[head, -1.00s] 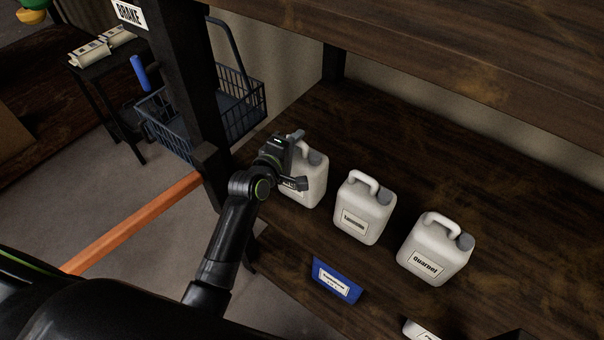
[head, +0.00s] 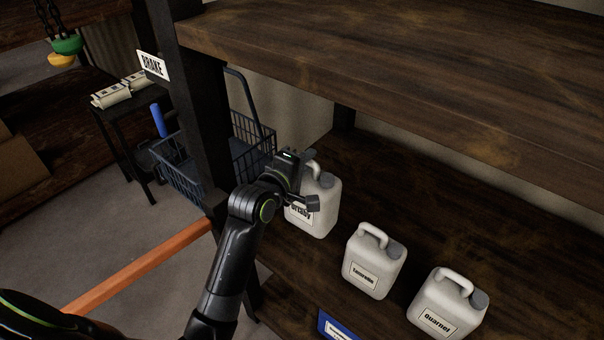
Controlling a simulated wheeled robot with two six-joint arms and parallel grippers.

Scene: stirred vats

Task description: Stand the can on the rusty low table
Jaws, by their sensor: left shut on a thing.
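Three off-white jerry cans with labels are in the head view. My left gripper (head: 301,182) is shut on the leftmost can (head: 318,212) near its top. Its label is partly covered by the gripper. This can appears held upright a little above the dark wooden shelf board. The middle can (head: 373,265) and the right can (head: 447,306), labelled Quarnel, stand on the board. No table that I can clearly tell is rusty shows. A small dark table (head: 118,108) with pale packets on it stands at the back left. My right gripper is out of view.
A thick upper shelf (head: 400,75) overhangs the cans. A dark post (head: 200,120) with a BRAKE sign and a blue wire basket (head: 190,178) stand left of the gripper. An orange beam (head: 140,268) runs low at the left. A blue label (head: 335,327) is on the shelf front.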

